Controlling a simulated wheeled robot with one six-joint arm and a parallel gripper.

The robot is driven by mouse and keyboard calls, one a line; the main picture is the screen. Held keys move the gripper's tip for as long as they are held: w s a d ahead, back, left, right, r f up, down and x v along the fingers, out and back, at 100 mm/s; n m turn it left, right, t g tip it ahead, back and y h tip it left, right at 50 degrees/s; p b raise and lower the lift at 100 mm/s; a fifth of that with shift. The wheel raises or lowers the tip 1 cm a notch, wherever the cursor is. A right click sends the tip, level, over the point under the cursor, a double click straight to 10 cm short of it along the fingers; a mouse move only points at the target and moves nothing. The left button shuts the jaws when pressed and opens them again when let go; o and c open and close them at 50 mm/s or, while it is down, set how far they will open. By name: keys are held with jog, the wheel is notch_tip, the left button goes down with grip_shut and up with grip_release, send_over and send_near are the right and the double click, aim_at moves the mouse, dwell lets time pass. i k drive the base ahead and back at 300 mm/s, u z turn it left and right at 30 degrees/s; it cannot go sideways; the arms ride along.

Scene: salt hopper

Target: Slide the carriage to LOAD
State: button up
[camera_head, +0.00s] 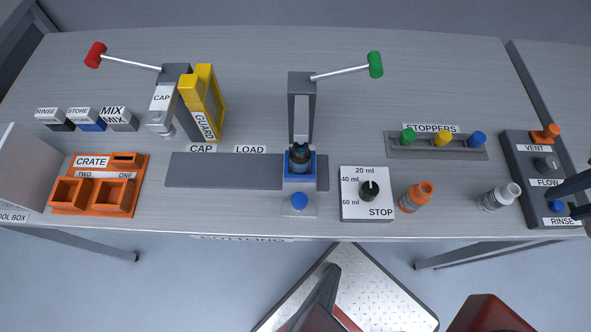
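The carriage (287,168) is blue and sits near the right end of the grey track (215,171), under the dark column with the green-ended lever. A dark bottle (299,153) stands in it. A pale plate with a blue knob (299,201) sticks out in front of the carriage. The LOAD label (250,149) is behind the track, left of the carriage; the CAP label (201,148) is farther left. My gripper (573,197) shows only partly at the right edge, by the VENT/FLOW/RINSE panel, far from the carriage. Its dark fingers look apart, with nothing seen between them.
The yellow guard (204,95) and capping post stand behind the track's left part. An orange crate (96,200) is at left.

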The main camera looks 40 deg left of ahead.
aim_at(298, 196)
jog(key=z, duration=0.1)
jog(key=k, duration=0.9)
jog(key=u, duration=1.55)
